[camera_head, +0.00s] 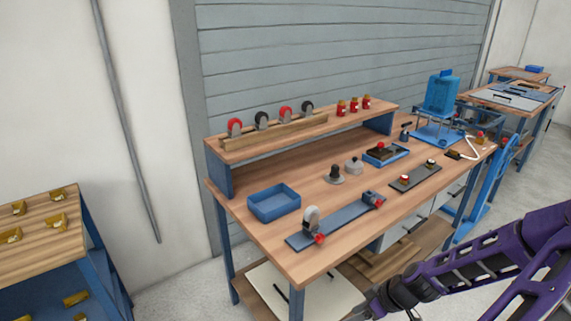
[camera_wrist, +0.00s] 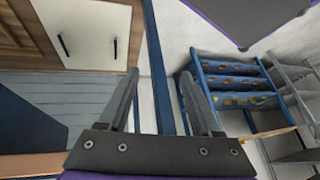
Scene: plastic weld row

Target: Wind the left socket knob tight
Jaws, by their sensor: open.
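A long blue-grey plate (camera_head: 335,225) lies near the front edge of the wooden bench. At its left end stands a grey wheel-like part (camera_head: 311,218) with a red knob (camera_head: 320,239) beside it. At its right end is a grey block with another red knob (camera_head: 379,203). How tight either knob is cannot be told. My gripper (camera_wrist: 160,78) is open and empty in the wrist view, its two grey fingers apart. In the head view my purple arm reaches in from the lower right, its end low at the frame bottom, in front of and below the bench top, apart from both knobs.
A blue tray (camera_head: 273,205) stands left behind the plate. A dark plate (camera_head: 414,178) with small parts lies to its right. A raised shelf (camera_head: 300,131) holds red and black wheels and red jars. Another table (camera_head: 35,222) with brass parts is at left.

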